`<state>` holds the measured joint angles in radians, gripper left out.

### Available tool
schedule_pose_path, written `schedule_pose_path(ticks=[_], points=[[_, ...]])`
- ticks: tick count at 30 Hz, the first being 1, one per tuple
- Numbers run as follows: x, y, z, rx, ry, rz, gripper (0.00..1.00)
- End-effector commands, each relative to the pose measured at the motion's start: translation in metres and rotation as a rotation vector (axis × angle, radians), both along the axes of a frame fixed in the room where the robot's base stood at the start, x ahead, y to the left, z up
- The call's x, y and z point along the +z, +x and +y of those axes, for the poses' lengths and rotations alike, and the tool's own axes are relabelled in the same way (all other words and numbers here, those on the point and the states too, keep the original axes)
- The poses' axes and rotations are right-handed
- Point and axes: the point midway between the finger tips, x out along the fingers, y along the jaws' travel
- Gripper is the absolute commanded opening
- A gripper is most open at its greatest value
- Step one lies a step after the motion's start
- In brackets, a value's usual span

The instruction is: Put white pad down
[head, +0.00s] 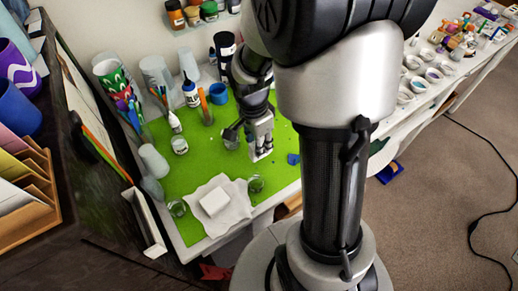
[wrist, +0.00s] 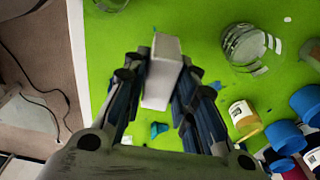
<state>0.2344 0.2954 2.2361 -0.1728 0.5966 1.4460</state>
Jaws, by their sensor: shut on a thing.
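My gripper (wrist: 163,78) is shut on a white pad (wrist: 163,62), a small pale block between its two dark fingers in the wrist view. In the head view my gripper (head: 262,152) hangs over the right part of the green mat (head: 205,170), and the pad is hard to make out there. The mat also shows in the wrist view (wrist: 200,20). I cannot tell whether the pad touches the mat. Another white block (head: 214,202) lies on a crumpled white cloth (head: 235,212) near the mat's front edge.
A clear glass (wrist: 250,48) stands right of the pad in the wrist view. A blue scrap (head: 293,159) lies right of my gripper. Bottles (head: 190,92) and cups crowd the back. The mat's middle is clear.

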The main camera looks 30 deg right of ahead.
Motion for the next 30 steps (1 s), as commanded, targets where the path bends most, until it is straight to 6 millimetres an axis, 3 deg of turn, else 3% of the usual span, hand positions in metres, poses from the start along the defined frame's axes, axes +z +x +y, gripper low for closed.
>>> schedule_pose_path(ticks=[3,6,17,18,26,30], points=[[-0.024,-0.001,0.0,0.0,0.001,0.005,0.04],[-0.033,-0.001,0.0,0.002,0.0,0.004,0.04],[-0.036,0.0,0.0,0.001,0.0,0.001,0.04],[-0.035,0.0,0.0,0.001,0.0,0.001,0.27],[-0.034,0.0,0.0,0.001,0.0,0.001,0.44],[-0.034,0.0,0.0,0.001,0.0,0.001,0.46]])
